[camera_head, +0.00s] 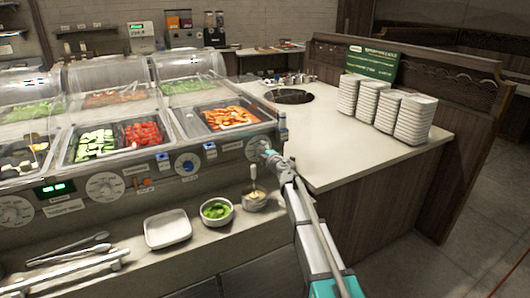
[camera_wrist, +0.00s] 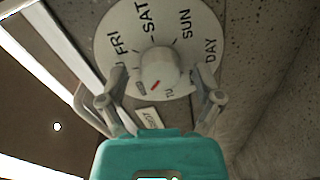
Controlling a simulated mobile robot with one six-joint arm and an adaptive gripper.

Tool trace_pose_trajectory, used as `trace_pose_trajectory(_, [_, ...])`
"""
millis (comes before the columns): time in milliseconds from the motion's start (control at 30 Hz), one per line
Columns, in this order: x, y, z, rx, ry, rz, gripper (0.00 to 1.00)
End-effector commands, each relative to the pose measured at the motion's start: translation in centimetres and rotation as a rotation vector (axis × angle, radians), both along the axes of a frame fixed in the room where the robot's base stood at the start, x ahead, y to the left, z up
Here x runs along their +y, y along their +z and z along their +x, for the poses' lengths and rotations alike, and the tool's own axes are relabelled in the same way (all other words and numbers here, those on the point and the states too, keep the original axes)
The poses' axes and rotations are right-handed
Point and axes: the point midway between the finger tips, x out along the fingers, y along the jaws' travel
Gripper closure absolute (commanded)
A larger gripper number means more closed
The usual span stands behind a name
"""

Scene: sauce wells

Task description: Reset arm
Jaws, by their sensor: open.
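My gripper (camera_head: 268,156) is at the right end of the salad bar's front panel, by a round white day dial (camera_head: 255,149). In the wrist view the dial (camera_wrist: 118,28) shows FRI, SAT, SUN and DAY lettering around a grey-white knob (camera_wrist: 160,66) with a red mark on its lower side. My gripper (camera_wrist: 160,90) is open there, its fingers apart to the lower left and lower right of the knob, with nothing held. I cannot tell whether the fingers touch the dial.
Below the panel, a ledge holds a white square dish (camera_head: 167,229), a bowl of green sauce (camera_head: 216,211), a small cup (camera_head: 254,199) and tongs (camera_head: 75,275). Stacked white plates (camera_head: 413,120) stand on the right counter (camera_head: 335,150), whose front part is clear.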

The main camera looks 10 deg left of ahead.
Motion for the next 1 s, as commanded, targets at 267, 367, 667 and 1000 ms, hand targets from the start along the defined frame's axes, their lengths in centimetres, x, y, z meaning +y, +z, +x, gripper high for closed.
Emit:
trace_pose_trajectory(267, [-0.7,-0.2,-0.2,-0.001,-0.021,0.011,0.16])
trace_pose_trajectory(367, [-1.9,0.2,-0.3,-0.001,-0.063,0.039,0.16])
trace_pose_trajectory(667, [-10.0,0.9,-1.7,0.034,-0.35,0.216,0.16])
trace_pose_trajectory(1000, [-22.3,-2.4,-7.1,0.223,-0.813,0.456,0.16])
